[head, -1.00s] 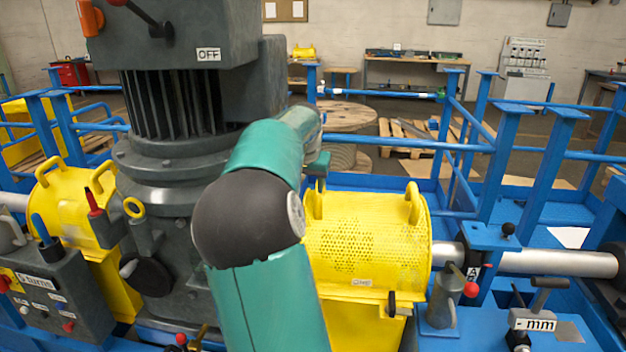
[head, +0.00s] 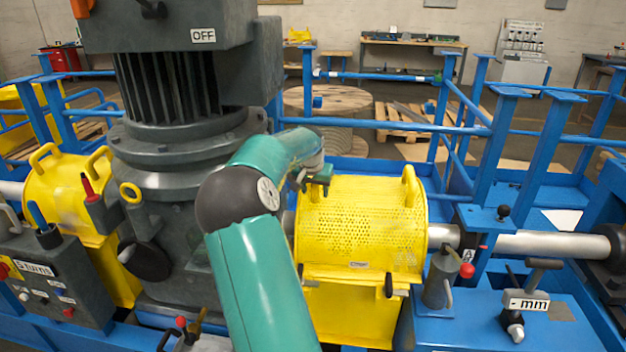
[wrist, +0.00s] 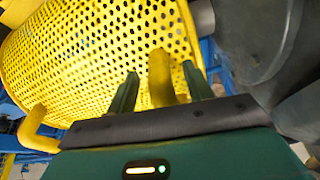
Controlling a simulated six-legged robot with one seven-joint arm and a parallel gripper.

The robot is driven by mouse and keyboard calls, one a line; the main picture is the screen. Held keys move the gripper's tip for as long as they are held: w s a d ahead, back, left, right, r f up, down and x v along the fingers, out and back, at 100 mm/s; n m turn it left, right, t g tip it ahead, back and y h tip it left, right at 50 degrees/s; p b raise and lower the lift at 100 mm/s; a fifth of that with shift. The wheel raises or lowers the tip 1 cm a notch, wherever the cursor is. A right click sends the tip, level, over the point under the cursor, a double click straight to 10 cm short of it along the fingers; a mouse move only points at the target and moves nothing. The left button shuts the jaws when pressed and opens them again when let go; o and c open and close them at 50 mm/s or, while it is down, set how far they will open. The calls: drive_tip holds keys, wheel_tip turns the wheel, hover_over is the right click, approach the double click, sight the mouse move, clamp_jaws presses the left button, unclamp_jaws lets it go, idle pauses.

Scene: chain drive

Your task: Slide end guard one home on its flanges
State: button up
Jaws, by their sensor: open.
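End guard one (head: 360,225) is a yellow perforated half-round cover. It sits over the shaft on a yellow lower housing (head: 345,315), right of the grey motor. Whether its flanges are fully mated is too small to tell. My gripper (head: 318,178) is at the guard's left end, by its left handle. In the wrist view, my open gripper (wrist: 162,88) has one dark green finger on each side of a yellow handle (wrist: 160,75), with gaps visible. The perforated guard (wrist: 95,50) fills the upper left there.
The grey motor (head: 170,190) stands close left of my arm. The steel shaft (head: 550,243) runs out right of the guard. A grey clamp with a red knob (head: 440,275) stands at the guard's right front. Blue railings (head: 400,125) lie behind.

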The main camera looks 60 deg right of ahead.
drive_tip(key=shift+x, duration=0.75)
clamp_jaws()
idle(0.9)
